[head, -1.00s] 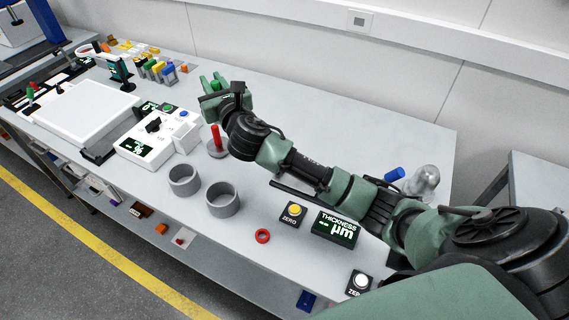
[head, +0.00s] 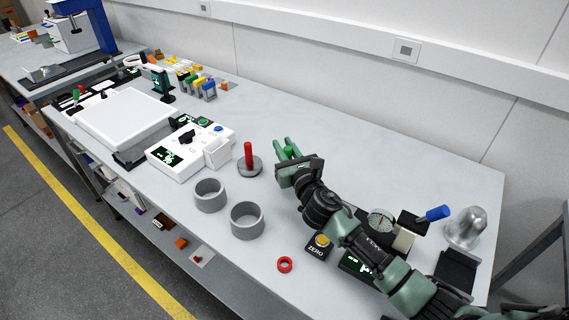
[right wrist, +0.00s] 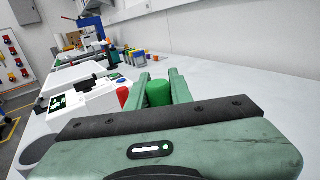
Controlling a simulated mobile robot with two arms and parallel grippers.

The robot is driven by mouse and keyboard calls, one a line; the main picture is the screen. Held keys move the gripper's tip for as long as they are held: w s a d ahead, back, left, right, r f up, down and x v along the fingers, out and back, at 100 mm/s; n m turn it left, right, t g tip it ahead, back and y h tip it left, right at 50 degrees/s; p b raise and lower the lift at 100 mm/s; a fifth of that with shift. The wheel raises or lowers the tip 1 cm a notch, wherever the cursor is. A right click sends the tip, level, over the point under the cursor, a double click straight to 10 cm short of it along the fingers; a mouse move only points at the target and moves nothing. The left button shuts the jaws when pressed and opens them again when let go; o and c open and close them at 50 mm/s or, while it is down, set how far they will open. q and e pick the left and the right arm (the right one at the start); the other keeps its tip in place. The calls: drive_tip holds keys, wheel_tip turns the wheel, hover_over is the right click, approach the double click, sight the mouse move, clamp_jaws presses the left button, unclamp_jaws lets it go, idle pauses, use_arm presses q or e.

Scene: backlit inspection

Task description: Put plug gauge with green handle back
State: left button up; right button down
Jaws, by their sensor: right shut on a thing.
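My right gripper (head: 287,149) is shut on the green handle (head: 291,152) of a plug gauge. In the right wrist view the green handle (right wrist: 159,93) stands upright between the two fingers (right wrist: 159,86). The gauge's lower part is hidden behind the gripper, and I cannot tell its height above the bench. A plug gauge with a red handle (head: 249,157) stands upright on the bench, left of my right gripper. Two grey open cylinders, one (head: 210,196) left of the other (head: 247,220), stand nearer the front edge. My left gripper is not in view.
A white instrument box (head: 188,152) stands left of the red-handled gauge. A red ring (head: 285,265) lies near the front edge. A dial gauge (head: 381,221), a blue-handled item (head: 434,213) and a metallic domed object (head: 465,228) stand at right. The bench behind the gripper (head: 330,115) is clear.

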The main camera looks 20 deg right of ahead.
drive_tip(key=shift+f, duration=0.35)
wheel_tip(320, 180, down, 4)
drive_tip(key=shift+r+b, duration=0.15)
drive_tip(key=shift+b, duration=0.65)
drive_tip(key=shift+f, duration=0.25)
drive_tip(key=shift+f, duration=0.25)
drive_tip(key=c, duration=1.3)
unclamp_jaws()
drive_tip(key=shift+o, duration=0.2)
drive_tip(key=shift+r, duration=0.15)
